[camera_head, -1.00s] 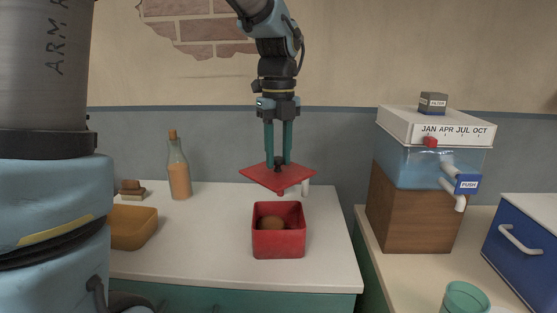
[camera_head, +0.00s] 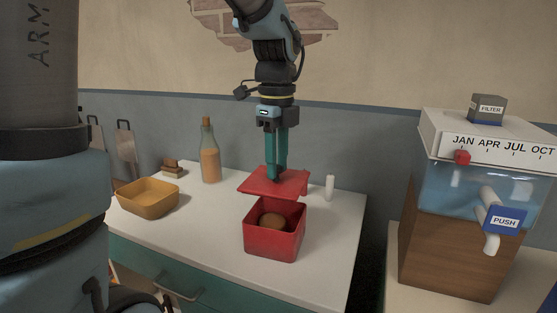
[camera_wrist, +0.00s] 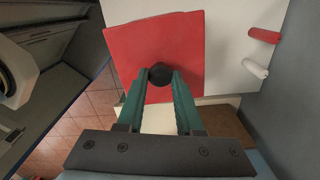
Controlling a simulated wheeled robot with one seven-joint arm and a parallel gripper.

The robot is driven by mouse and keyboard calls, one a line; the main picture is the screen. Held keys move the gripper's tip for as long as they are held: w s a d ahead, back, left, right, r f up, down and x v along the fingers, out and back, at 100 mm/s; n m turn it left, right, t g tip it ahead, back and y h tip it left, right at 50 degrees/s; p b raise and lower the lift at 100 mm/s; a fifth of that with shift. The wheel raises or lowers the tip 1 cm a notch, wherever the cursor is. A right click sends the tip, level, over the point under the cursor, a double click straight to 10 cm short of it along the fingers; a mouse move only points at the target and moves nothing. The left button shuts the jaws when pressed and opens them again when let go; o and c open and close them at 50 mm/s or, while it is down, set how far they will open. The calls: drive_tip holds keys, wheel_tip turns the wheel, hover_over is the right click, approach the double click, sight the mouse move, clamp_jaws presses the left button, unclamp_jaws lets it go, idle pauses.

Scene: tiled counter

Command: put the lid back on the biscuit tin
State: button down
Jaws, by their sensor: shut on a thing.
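The biscuit tin (camera_head: 274,243) is a red square box standing open on the white counter. A round brown biscuit (camera_head: 271,220) shows inside it. The lid (camera_head: 262,184) is a flat red square, held above and slightly behind the tin's opening, apart from the front rim. My gripper (camera_head: 274,176) is shut on the lid's knob. The tin is hidden there beneath the lid.
A yellow tray (camera_head: 147,198), a bottle (camera_head: 209,155) and small brown blocks (camera_head: 173,170) stand to the left. A white cylinder (camera_head: 329,187) stands right of the lid. A water dispenser (camera_head: 468,185) stands on a separate counter at right.

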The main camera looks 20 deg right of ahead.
sight(277, 180)
drive_tip(key=shift+f, duration=0.15)
wheel_tip(277, 180, down, 5)
drive_tip(key=b, duration=0.4)
drive_tip(key=shift+r+b, duration=0.2)
drive_tip(key=shift+b, duration=0.15)
drive_tip(key=shift+f+b, duration=0.35)
drive_tip(key=shift+f, duration=0.45)
drive_tip(key=shift+r+p, duration=0.1)
drive_tip(key=shift+p, duration=0.5)
drive_tip(key=shift+f+p, duration=0.25)
drive_tip(key=shift+p, duration=0.15)
idle(1.6)
unclamp_jaws()
idle(0.8)
